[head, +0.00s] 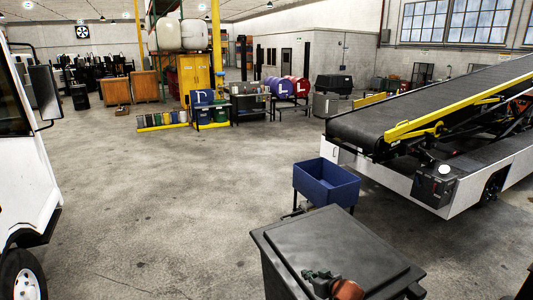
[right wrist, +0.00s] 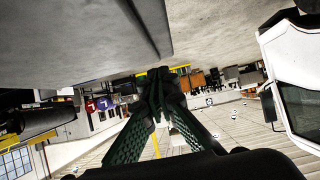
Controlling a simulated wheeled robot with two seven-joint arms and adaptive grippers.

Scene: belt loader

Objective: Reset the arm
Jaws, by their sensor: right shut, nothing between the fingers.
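My right gripper (head: 318,277) is low in the head view, in front of the dark grey box (head: 335,240) with a flat lid. In the right wrist view its two green, textured fingers (right wrist: 158,88) come together at the tips, with nothing between them. That view is upside down, with the roof at the bottom. Part of my right arm shows as a reddish-brown piece beside the gripper in the head view. My left gripper is in neither view.
A blue open bin (head: 328,184) stands behind the box. The belt loader (head: 385,125) fills the right side. A white vehicle (head: 25,165) stands at the left edge. Drums (head: 292,87) and cabinets (head: 193,75) stand at the back. The concrete floor between is clear.

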